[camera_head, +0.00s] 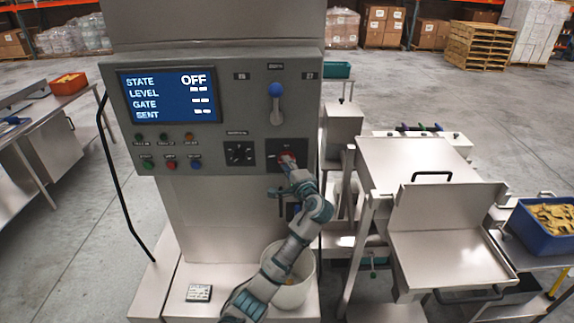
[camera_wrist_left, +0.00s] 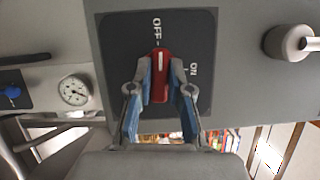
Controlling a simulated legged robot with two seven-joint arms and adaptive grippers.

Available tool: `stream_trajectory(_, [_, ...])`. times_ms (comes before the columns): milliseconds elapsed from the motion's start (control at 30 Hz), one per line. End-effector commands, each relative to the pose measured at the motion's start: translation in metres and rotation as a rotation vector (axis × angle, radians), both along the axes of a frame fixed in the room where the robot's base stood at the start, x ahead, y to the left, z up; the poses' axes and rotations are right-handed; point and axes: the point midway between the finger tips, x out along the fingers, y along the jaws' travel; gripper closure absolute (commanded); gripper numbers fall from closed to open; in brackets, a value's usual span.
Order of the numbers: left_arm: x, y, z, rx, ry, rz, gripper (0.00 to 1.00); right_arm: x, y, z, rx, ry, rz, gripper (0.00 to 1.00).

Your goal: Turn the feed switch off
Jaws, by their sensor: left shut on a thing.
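The feed switch is a red handle with a white line (camera_wrist_left: 160,68), set on a dark plate (camera_wrist_left: 118,60) with OFF and ON marks. In the left wrist view its white line points up towards the OFF mark, with ON off to the right. My left gripper (camera_wrist_left: 161,90) is shut on the red handle, a blue-padded finger on each side. In the head view the left gripper (camera_head: 290,164) is at the plate, low on the panel's right, and hides most of the handle. The display (camera_head: 170,96) reads STATE OFF. My right gripper is not in view.
On the panel, a blue-knobbed lever (camera_head: 276,91) stands above the switch, and several small coloured buttons (camera_head: 169,163) sit at left. A white bucket (camera_head: 303,290) stands below my left arm. A steel hopper (camera_head: 450,245) and a blue crate (camera_head: 530,243) are at right.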

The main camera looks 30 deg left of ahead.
Motion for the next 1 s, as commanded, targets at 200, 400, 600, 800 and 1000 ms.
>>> stream_trajectory(200, [0.0014,-0.0013,-0.0001,-0.066,-0.039,-0.006,1.00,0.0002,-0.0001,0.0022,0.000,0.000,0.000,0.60])
stream_trajectory(400, [0.0014,-0.0012,0.0001,-0.088,-0.054,-0.006,1.00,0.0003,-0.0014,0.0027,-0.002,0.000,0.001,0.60])
stream_trajectory(600, [0.0014,-0.0012,0.0003,-0.091,-0.056,-0.007,1.00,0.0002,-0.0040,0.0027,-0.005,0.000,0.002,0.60])
stream_trajectory(800, [0.0014,-0.0013,0.0005,-0.090,-0.057,-0.007,0.76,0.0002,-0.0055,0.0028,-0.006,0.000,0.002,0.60])
stream_trajectory(1000, [0.0005,-0.0008,0.0007,-0.089,-0.055,-0.004,0.56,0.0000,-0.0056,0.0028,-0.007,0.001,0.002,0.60])
